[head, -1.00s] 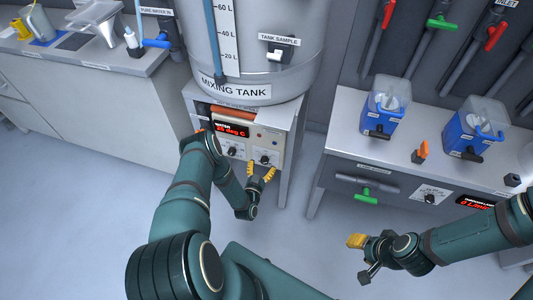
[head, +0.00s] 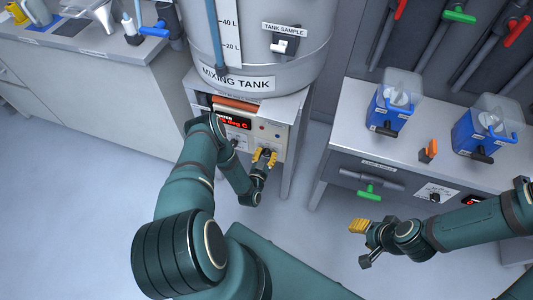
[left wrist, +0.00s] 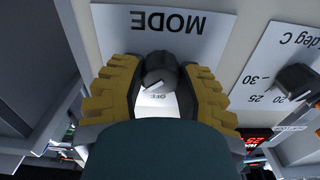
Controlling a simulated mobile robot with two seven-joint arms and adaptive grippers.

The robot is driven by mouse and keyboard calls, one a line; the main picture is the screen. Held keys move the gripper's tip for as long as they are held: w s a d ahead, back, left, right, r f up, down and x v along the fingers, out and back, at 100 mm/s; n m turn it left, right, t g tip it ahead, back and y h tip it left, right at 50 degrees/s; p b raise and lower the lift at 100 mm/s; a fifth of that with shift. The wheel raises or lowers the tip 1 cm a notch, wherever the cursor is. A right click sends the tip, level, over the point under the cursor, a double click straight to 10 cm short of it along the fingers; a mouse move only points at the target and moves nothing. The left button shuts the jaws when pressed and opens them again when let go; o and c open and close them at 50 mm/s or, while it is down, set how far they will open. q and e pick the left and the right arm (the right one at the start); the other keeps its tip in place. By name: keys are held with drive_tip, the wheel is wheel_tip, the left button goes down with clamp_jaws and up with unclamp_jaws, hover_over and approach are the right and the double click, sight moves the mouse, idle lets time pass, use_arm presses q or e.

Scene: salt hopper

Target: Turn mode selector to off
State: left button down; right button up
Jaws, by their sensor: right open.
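The mode selector (left wrist: 160,72) is a dark round knob on a white plate in the left wrist view, under an upside-down MODE label (left wrist: 168,22). A white line on it slants to the lower left; a small OFF mark (left wrist: 158,96) shows just below it. My left gripper (head: 264,156) is at the heater panel under the mixing tank. Its yellow fingers (left wrist: 160,80) stand on both sides of the knob, closed in against it; their exact contact is hard to see. My right gripper (head: 363,241) is open and empty above the floor at the right.
A temperature knob (left wrist: 296,80) and a red display (head: 235,123) sit beside the selector on the same panel. The mixing tank (head: 290,70) stands above. The right bench (head: 350,120) carries blue containers (head: 390,105). Open floor lies between the benches.

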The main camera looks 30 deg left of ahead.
use_arm(q)
drive_tip(key=shift+n, duration=0.3)
drive_tip(key=n, duration=0.4)
drive_tip(key=shift+a, duration=0.15)
drive_tip(key=shift+w+n, duration=0.1)
drive_tip(key=shift+n, duration=2.4)
drive_tip(key=c, duration=0.6)
unclamp_jaws()
drive_tip(key=v, duration=0.7)
drive_tip(key=shift+s, duration=0.3)
